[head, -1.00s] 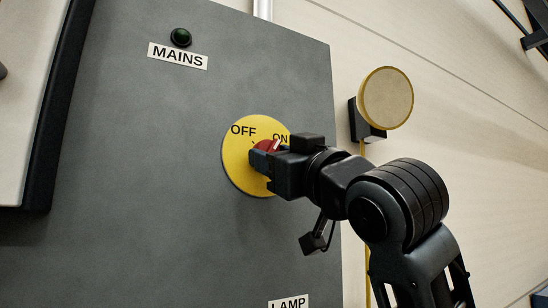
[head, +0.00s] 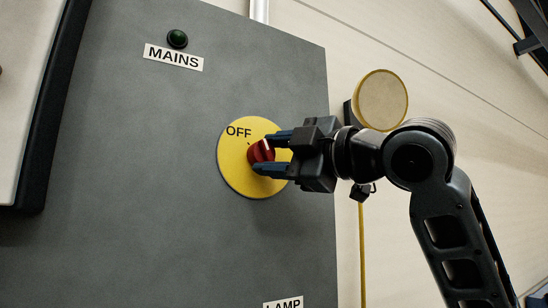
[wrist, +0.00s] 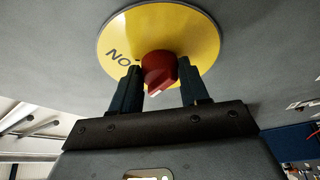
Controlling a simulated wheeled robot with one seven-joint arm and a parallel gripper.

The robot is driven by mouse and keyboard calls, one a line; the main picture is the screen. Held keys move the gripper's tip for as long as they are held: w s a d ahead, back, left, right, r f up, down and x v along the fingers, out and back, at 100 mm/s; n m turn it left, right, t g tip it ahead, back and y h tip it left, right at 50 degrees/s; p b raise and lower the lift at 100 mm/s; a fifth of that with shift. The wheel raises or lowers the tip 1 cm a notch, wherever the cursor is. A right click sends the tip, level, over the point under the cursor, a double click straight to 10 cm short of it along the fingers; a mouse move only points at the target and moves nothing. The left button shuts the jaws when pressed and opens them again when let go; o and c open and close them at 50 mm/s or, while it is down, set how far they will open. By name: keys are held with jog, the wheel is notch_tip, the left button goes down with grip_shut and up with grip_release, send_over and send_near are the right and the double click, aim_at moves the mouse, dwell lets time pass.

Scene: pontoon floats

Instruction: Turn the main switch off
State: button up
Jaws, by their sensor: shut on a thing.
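The main switch is a red knob (head: 261,151) on a round yellow plate (head: 232,172), fixed to a grey cabinet door. The plate reads OFF at upper left; my gripper hides ON in the head view. In the wrist view, ON shows upside down on the plate (wrist: 190,35). My gripper (head: 274,153) is shut on the knob, one dark finger on each side; the wrist view shows the knob (wrist: 159,70) between the fingers (wrist: 162,90). The knob's white mark points roughly up, between the ON and OFF sides.
A dark green lamp (head: 177,39) sits above the MAINS label (head: 174,57). A LAMP label (head: 284,303) is at the bottom edge. A round yellow-rimmed device (head: 381,100) with a yellow cable is on the wall right of the cabinet, behind my arm. The door around the plate is clear.

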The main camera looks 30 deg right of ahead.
jog(key=shift+r+n+g, duration=0.2)
jog(key=shift+n+g, duration=0.6)
jog(key=shift+n, duration=1.4)
jog(key=o, duration=1.1)
jog(key=shift+c, duration=0.2)
jog(key=b+v, duration=0.1)
jog(key=v, duration=0.6)
jog(key=shift+s+b, duration=0.3)
jog(key=shift+s, duration=0.1)
jog(key=shift+d, duration=0.2)
